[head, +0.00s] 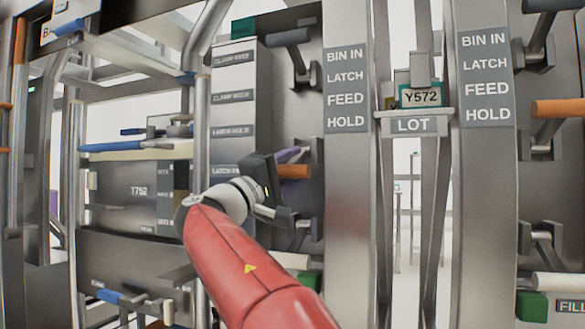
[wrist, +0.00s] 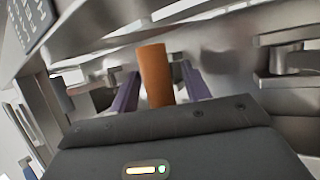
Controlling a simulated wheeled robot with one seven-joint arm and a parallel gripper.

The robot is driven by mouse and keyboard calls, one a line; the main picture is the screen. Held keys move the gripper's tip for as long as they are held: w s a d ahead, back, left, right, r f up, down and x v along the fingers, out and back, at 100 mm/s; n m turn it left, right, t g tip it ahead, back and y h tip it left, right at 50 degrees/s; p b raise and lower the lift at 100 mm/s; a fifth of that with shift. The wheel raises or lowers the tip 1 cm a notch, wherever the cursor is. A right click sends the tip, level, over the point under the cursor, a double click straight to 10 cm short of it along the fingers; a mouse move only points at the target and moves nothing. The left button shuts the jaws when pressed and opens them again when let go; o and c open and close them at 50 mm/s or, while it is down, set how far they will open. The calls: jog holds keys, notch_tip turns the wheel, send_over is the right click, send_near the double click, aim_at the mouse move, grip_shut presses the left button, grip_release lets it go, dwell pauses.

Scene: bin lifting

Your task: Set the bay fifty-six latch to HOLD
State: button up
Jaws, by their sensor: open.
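My gripper (head: 296,157) is at the end of my red arm in the head view, beside an orange latch handle (head: 294,171). In the wrist view my gripper (wrist: 160,84) is open, one purple finger on each side of the orange handle (wrist: 154,73). Gaps show between the handle and both fingers, so it is not gripped. A label plate (head: 347,90) reading BIN IN, LATCH, FEED, HOLD is on the post right of this handle. No bay fifty-six sign is legible. The handle's mount is partly hidden by my gripper.
A second orange handle (head: 558,108) is at the right, by another label plate (head: 487,78). A LOT shelf (head: 413,125) carries a Y572 tag (head: 421,97). A grey bin marked T752 (head: 130,195) stands at the left. Metal posts and brackets crowd my gripper.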

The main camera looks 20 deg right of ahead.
jog(key=shift+w+d, duration=0.1)
grip_shut()
dwell(0.3)
jog(key=shift+r, duration=0.15)
